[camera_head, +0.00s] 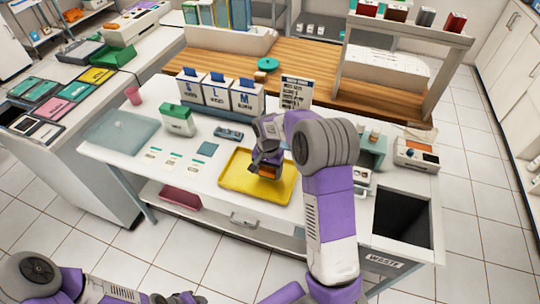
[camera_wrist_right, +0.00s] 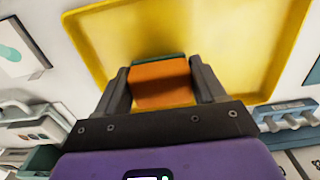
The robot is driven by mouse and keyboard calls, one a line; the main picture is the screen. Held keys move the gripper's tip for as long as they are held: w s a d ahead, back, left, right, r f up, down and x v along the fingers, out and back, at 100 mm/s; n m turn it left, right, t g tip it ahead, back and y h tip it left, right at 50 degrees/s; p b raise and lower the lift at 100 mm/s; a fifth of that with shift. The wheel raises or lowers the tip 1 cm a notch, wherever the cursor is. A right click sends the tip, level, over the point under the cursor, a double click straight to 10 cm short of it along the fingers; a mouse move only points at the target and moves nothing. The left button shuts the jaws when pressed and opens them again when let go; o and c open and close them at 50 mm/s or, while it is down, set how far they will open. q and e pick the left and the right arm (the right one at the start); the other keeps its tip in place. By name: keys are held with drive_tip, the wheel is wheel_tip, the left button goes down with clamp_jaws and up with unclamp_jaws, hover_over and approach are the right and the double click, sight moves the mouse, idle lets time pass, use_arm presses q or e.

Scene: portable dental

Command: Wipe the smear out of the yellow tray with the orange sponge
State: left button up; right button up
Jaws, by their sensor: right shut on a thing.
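The yellow tray (camera_head: 232,186) lies on the white table, and it fills much of the right wrist view (camera_wrist_right: 255,50). My right gripper (camera_head: 266,166) is over the tray's right part. It is shut on the orange sponge (camera_wrist_right: 162,88), which has a dark green layer along its far edge. The sponge is low over the tray floor; I cannot tell whether it touches. I cannot make out a smear; the arm and sponge hide part of the tray. My left gripper (camera_head: 180,298) is at the bottom edge, partly cut off, away from the table.
Boxes marked S, L and M (camera_head: 218,92) stand behind the tray. Cards lie left of the tray. A dark waste opening (camera_head: 402,215) is at the right.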

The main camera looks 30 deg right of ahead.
drive_tip(key=shift+r+p, duration=1.75)
drive_tip(key=shift+r, duration=0.8)
